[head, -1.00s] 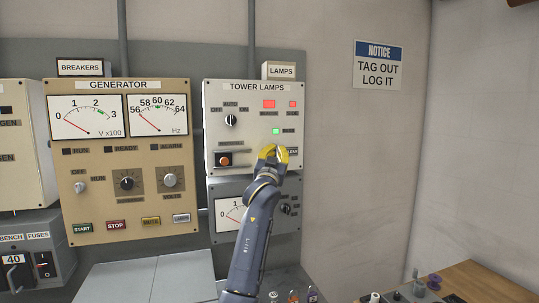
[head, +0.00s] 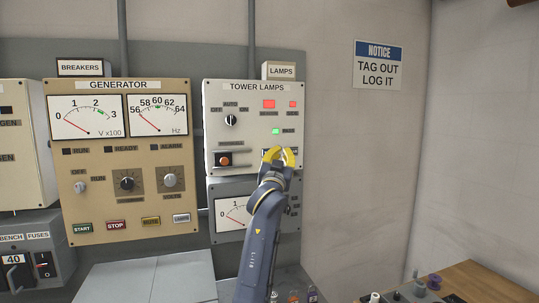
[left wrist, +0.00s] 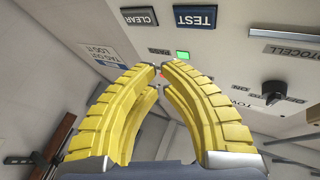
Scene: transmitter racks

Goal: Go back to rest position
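My left gripper (head: 280,153) has yellow fingers and stands in front of the lower right part of the TOWER LAMPS panel (head: 254,105). In the left wrist view its fingers (left wrist: 159,68) curve toward each other with a narrow gap between the tips and nothing held. That view also shows the dark TEST button (left wrist: 195,17) and CLEAR button (left wrist: 140,17) beyond the fingertips, apart from them. My right gripper is not in view.
The GENERATOR panel (head: 117,193) stands to the left of the lamp panel. Below the lamp panel is a grey meter panel (head: 222,189), partly hidden by my arm. A wooden bench (head: 485,284) with small items is at the lower right.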

